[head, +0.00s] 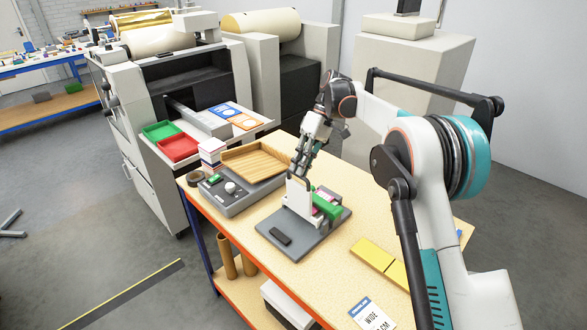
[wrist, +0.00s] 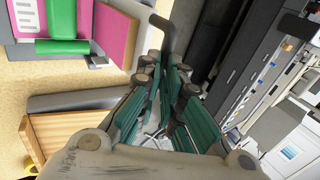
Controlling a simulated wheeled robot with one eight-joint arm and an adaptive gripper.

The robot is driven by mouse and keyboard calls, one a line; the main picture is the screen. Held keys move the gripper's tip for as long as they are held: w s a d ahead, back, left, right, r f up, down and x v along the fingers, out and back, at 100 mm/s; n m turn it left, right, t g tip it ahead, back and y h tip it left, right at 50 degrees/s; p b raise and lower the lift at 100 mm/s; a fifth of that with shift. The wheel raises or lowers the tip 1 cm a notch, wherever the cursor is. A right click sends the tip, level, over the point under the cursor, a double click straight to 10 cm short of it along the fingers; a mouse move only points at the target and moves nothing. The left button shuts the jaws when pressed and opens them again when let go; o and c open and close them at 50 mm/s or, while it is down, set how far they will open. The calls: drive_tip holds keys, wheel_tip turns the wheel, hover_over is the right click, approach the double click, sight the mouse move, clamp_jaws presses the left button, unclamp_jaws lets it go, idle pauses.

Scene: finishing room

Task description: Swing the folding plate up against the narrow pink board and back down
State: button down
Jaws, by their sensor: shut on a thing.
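The folding plate (head: 298,198) is white and stands roughly upright on a grey base (head: 283,240) on the table. A dark bent handle (wrist: 178,30) shows at its top edge. My gripper (head: 296,172) is above the plate, shut on this handle; in the wrist view the handle runs down between the fingers (wrist: 166,66). The narrow pink board (head: 326,208) is just right of the plate, partly hidden by a green block (head: 329,197). Pink also shows in the wrist view (wrist: 115,32). Whether plate and board touch I cannot tell.
A wooden tray (head: 262,162) and a grey control box (head: 231,190) stand left of the base. A dark block (head: 280,238) lies on the base's front. Yellow bars (head: 372,254) and a printed card (head: 370,314) lie toward the table's near right. A large machine (head: 150,90) stands behind.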

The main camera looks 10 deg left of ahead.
drive_tip(key=shift+w+d+f, duration=0.95)
drive_tip(key=shift+f, duration=0.2)
drive_tip(key=shift+w, duration=0.1)
drive_tip(key=c, duration=1.7)
unclamp_jaws()
drive_tip(key=o, duration=0.3)
drive_tip(key=shift+w+f, duration=0.25)
drive_tip(key=shift+s+r, duration=0.1)
drive_tip(key=shift+r, duration=0.05)
drive_tip(key=shift+s+a+r, duration=0.1)
drive_tip(key=shift+c, duration=0.8)
